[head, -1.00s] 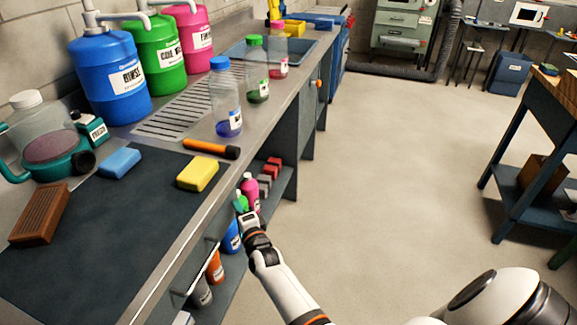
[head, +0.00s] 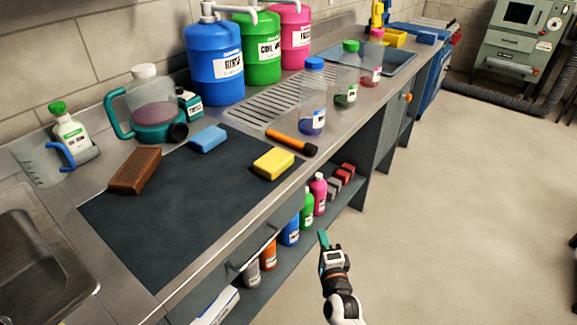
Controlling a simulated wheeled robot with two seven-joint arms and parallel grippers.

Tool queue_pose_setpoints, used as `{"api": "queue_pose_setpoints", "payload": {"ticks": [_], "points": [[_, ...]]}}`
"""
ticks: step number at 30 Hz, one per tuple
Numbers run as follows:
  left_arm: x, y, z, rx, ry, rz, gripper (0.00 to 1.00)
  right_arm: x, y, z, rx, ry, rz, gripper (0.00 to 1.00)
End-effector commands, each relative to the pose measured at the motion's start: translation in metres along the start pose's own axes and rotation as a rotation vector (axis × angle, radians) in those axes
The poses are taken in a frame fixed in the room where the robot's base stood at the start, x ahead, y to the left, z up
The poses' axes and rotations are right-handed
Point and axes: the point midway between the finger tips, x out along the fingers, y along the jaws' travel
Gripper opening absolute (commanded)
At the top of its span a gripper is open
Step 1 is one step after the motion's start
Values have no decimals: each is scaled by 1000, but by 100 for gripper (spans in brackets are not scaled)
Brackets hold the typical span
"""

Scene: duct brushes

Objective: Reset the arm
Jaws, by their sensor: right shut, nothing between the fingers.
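My right gripper (head: 324,241) is in the lower middle of the head view, with its forearm coming up from the bottom edge. Its teal fingertips are together and hold nothing. It is in front of the counter, over the floor and to the right of the bottles on the lower shelf, apart from them in the picture. My left gripper is not in view.
The counter carries a dark mat (head: 190,220) with a brown block (head: 135,171), blue sponge (head: 208,138) and yellow sponge (head: 273,163). An orange-and-black cylinder (head: 291,142) lies beside it. Several bottles, including a pink one (head: 318,194), stand below. Floor (head: 470,210) at right is clear.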

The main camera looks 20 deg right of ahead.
Motion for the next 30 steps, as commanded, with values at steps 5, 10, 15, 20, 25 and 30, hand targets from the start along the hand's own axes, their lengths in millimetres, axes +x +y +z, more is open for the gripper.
{"api": "queue_pose_setpoints", "payload": {"ticks": [5, 10, 15, 20, 25, 30], "points": [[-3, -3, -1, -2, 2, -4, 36, -4, -14, -4, -41, 16, -37, 0], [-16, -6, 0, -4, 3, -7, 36, -39, -90, -19, -293, 128, -241, 0], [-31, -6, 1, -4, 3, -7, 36, -117, -194, -26, -662, 356, -502, 0], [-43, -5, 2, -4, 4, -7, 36, -214, -270, -14, -976, 627, -699, 0], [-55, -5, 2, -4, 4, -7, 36, -327, -321, 16, -1252, 956, -854, 0], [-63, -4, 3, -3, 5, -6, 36, -413, -342, 48, -1423, 1231, -934, 0]]}}
